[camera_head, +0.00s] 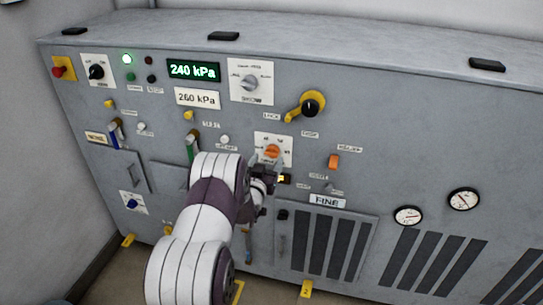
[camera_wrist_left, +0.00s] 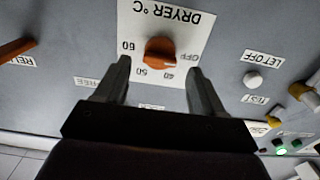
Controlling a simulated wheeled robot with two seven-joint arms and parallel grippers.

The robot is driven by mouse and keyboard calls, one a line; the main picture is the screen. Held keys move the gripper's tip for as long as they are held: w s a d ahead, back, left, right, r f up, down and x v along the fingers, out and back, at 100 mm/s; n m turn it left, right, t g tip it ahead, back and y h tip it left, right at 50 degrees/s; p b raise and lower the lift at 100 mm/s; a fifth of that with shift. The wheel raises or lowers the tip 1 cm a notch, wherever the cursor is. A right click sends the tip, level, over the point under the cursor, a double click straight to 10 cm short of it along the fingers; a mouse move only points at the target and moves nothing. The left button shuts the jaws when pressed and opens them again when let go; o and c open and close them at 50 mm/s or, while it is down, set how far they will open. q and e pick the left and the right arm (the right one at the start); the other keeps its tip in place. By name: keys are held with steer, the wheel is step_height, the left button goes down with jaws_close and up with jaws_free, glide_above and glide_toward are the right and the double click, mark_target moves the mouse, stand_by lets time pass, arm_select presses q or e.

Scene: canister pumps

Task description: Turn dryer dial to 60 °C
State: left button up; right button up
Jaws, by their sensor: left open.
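The dryer dial (camera_head: 272,151) is an orange knob on a white plate on the grey panel. In the left wrist view the dial (camera_wrist_left: 160,51) appears upside down, with the plate (camera_wrist_left: 185,20) reading DRYER °C and marks OFF, 40, 50 and 60. The dial's narrow end seems to lie toward the OFF and 40 side; its exact setting is hard to tell. My left gripper (camera_wrist_left: 160,82) is open, its two fingers spread on either side of the dial and not visibly touching it. In the head view my left gripper (camera_head: 266,170) is just below the dial, partly hidden by my wrist.
A yellow and black lever (camera_head: 308,105) sits above right of the dial, and an orange switch (camera_head: 333,161) to its right. A white LET OFF button (camera_wrist_left: 253,79) and an orange lever (camera_wrist_left: 16,48) flank the plate. A display (camera_head: 193,71) reads 240 kPa.

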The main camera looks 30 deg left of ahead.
mark_target(270, 155)
arm_select(q)
steer(key=shift+x, duration=1.9)
steer(key=shift+r, duration=0.1)
steer(key=shift+s, duration=0.1)
steer(key=c, duration=0.9)
steer(key=shift+c, duration=0.2)
